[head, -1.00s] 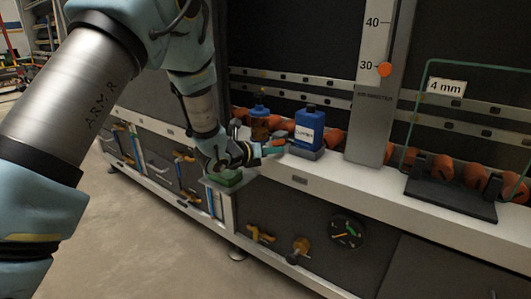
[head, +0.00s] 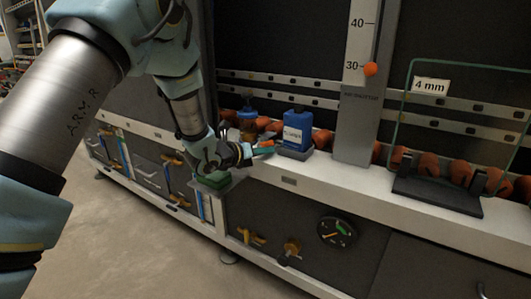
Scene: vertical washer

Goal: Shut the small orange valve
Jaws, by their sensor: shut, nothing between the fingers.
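A small orange-yellow valve handle (head: 251,237) sits low on the dark front panel below the white ledge. A round orange-brown valve (head: 291,248) is just to its right. I cannot tell from this view which way either is turned. My gripper (head: 264,147) is shut and empty, at ledge height, above and clear of both valves.
A round gauge (head: 337,232) is right of the valves. The white ledge (head: 345,178) juts out above them. On it are an amber bottle (head: 247,124), a grey column (head: 354,130) and a dark stand (head: 437,194). The floor (head: 150,255) in front is clear.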

